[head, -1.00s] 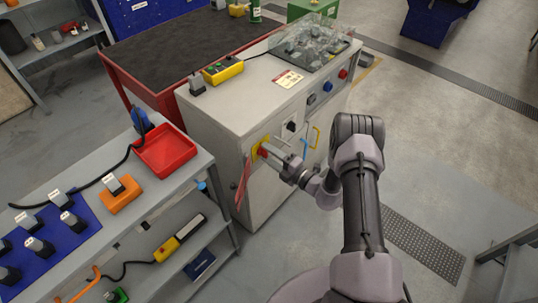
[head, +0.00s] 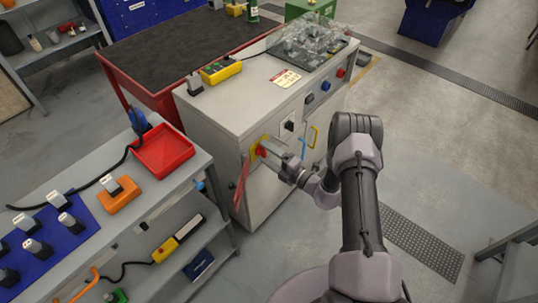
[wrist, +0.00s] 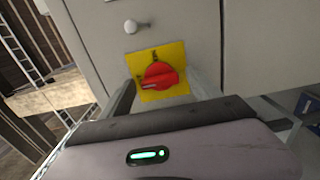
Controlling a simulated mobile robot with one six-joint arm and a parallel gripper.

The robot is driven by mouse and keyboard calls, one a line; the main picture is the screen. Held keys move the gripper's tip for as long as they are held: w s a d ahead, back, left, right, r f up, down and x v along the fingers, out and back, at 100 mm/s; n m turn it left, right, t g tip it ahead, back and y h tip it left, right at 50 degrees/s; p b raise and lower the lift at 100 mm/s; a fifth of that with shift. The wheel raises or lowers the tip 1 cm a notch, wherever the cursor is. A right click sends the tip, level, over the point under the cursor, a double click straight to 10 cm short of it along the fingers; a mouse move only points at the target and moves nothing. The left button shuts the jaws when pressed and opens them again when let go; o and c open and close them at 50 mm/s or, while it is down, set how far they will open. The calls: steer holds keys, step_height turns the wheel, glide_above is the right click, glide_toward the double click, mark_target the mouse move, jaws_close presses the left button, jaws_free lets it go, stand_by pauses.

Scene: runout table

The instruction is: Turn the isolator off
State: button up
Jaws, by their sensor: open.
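The isolator is a red rotary knob (head: 262,150) on a yellow plate (head: 254,158), on the front of a grey cabinet (head: 222,125). In the wrist view the red knob (wrist: 160,75) shows whole on its yellow plate (wrist: 174,53), its raised grip lying nearly level with a pale mark at its left end. My gripper (head: 275,149) is at the plate, pointing at the knob. In the wrist view my gripper (wrist: 165,88) is open, one finger left and one right of the knob. I cannot tell whether either finger touches it.
A round pale knob (wrist: 130,27) sits above the plate. A black switch (head: 289,126), a yellow handle (head: 314,136) and a red hanging tag (head: 241,180) are close by on the cabinet. A shelf bench with a red tray (head: 163,150) stands left.

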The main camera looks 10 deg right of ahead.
steer(key=p+v, duration=0.4)
steer(key=v, duration=1.3)
steer(key=shift+s+d, duration=0.15)
steer(key=shift+r, duration=0.1)
steer(key=s+a+r+n+g+y, duration=0.1)
steer(key=a+r+n+g, duration=0.35)
steer(key=r+n, duration=0.35)
steer(key=s+a+r+n+g, duration=0.2)
steer(key=a+r+n+g, duration=0.25)
steer(key=r+n, duration=0.3)
steer(key=s+a+r+n+g+y, duration=0.1)
steer(key=a+r+n+g, duration=0.35)
steer(key=r+n, duration=0.3)
steer(key=s+r+n+t+h, duration=0.4)
steer(key=s+r+n+h, duration=0.6)
steer(key=s+r+n, duration=0.4)
steer(key=s+n, duration=0.1)
steer(key=n, duration=0.4)
steer(key=shift+s+a+n+t+h, duration=0.2)
steer(key=shift+a+n+t+h, duration=0.1)
steer(key=shift+t, duration=0.05)
